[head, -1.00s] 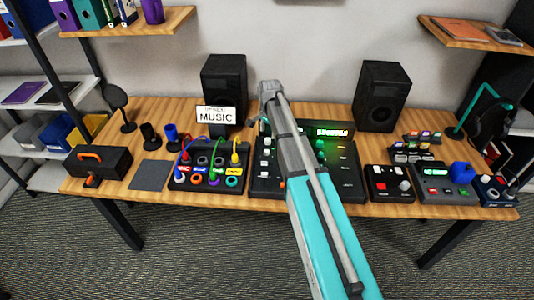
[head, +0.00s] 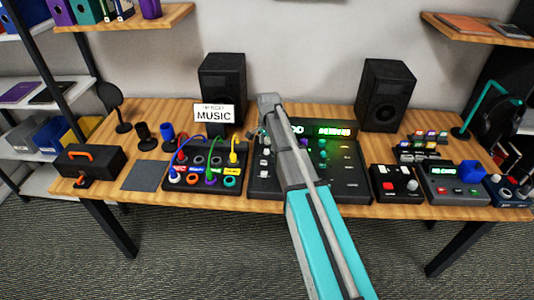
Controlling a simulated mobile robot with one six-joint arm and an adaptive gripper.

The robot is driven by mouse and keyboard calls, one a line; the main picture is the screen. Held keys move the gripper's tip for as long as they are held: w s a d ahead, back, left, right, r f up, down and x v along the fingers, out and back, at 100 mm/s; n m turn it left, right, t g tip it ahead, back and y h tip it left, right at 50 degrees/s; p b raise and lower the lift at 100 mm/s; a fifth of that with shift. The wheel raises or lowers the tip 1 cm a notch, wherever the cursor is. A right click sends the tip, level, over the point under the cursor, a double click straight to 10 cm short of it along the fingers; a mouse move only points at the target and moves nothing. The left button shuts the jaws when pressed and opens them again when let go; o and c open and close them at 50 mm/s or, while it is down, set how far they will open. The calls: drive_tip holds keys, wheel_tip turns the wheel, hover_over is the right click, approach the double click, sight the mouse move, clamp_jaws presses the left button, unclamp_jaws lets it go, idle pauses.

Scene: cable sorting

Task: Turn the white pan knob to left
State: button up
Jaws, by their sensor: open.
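The black mixing console (head: 350,185) stands mid-table, with a lit green display (head: 335,131) along its back. Small white knobs (head: 265,141) show in a column at its left side; green and purple knobs show further right. I cannot read a pan label or tell which way a pointer faces. My arm crosses the console from the lower right and covers part of it. The arm's grey end is above the back left of the console, near the white knobs. My fingers are hidden behind it, and I cannot tell whether they touch a knob.
A cable patch box (head: 205,181) sits left of the console. A small black box (head: 396,184) with a red button and a white knob sits right. Two speakers (head: 385,95) and a MUSIC sign (head: 214,114) stand behind. A dark mat (head: 146,175) lies at the left.

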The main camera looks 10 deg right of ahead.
sight(267, 150)
drive_tip(key=shift+f+b, duration=1.2)
drive_tip(key=shift+f, duration=0.25)
drive_tip(key=shift+c, duration=0.3)
clamp_jaws()
